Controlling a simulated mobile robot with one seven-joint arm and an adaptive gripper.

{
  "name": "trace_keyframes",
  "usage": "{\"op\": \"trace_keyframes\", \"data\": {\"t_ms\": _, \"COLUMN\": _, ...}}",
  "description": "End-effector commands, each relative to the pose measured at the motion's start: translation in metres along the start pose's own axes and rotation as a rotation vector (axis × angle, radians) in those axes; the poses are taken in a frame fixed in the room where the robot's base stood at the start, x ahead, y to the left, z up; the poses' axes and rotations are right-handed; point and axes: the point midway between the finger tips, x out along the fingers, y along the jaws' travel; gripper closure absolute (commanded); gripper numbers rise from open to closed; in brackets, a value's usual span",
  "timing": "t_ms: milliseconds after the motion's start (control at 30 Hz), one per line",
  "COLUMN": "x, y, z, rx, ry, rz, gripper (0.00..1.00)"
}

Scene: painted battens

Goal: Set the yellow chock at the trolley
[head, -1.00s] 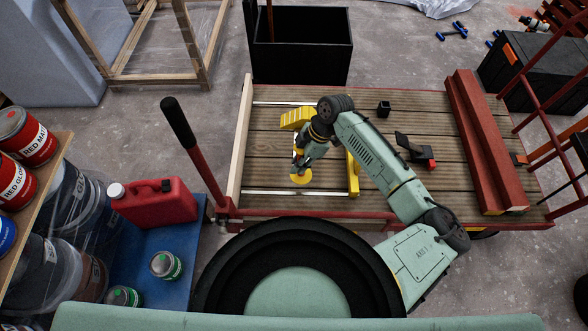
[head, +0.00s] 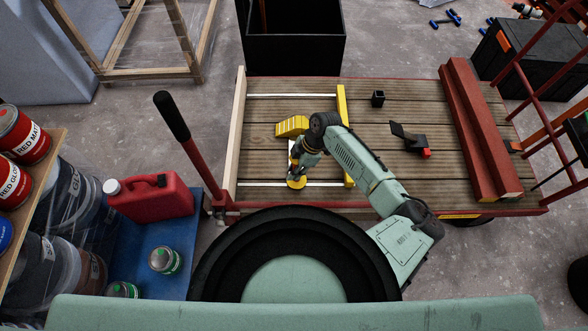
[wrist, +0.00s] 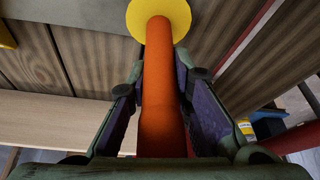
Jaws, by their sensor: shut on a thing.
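The yellow chock shows in the head view as a ribbed wedge (head: 292,126) behind my gripper and a yellow disc (head: 297,182) in front of it. In the wrist view, my gripper (wrist: 163,100) is shut around an orange handle (wrist: 160,75) with the yellow disc (wrist: 136,14) at its far end. The join between wedge and handle is hidden. The trolley (head: 405,175) has a plank deck with a red frame. My gripper is over its left part, between two white strips and left of a yellow bar (head: 343,105). I cannot tell whether the disc touches the deck.
Red beams (head: 482,125) lie on the deck's right. A small black box (head: 377,98) and a black-and-red piece (head: 410,139) lie right of the yellow bar. A pale end board (head: 234,130) and red handle (head: 195,150) bound the left. A red can (head: 150,195) stands beyond.

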Motion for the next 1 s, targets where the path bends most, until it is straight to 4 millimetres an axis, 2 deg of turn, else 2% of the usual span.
{"op": "trace_keyframes", "data": {"t_ms": 133, "x": 0.003, "y": 0.001, "z": 0.001, "rx": -0.001, "ry": 0.0, "rz": 0.002, "gripper": 1.0}}
{"op": "trace_keyframes", "data": {"t_ms": 167, "x": 0.003, "y": 0.0, "z": 0.001, "rx": 0.0, "ry": 0.0, "rz": 0.0, "gripper": 0.8}}
{"op": "trace_keyframes", "data": {"t_ms": 467, "x": 0.002, "y": 0.0, "z": 0.001, "rx": 0.0, "ry": 0.0, "rz": 0.0, "gripper": 0.6}}
{"op": "trace_keyframes", "data": {"t_ms": 733, "x": 0.002, "y": 0.0, "z": 0.001, "rx": 0.0, "ry": 0.0, "rz": 0.0, "gripper": 0.6}}
{"op": "trace_keyframes", "data": {"t_ms": 867, "x": -0.005, "y": 0.0, "z": 0.0, "rx": 0.0, "ry": 0.0, "rz": 0.001, "gripper": 0.6}}
{"op": "trace_keyframes", "data": {"t_ms": 1000, "x": -0.028, "y": 0.001, "z": 0.001, "rx": -0.002, "ry": -0.003, "rz": 0.003, "gripper": 0.6}}
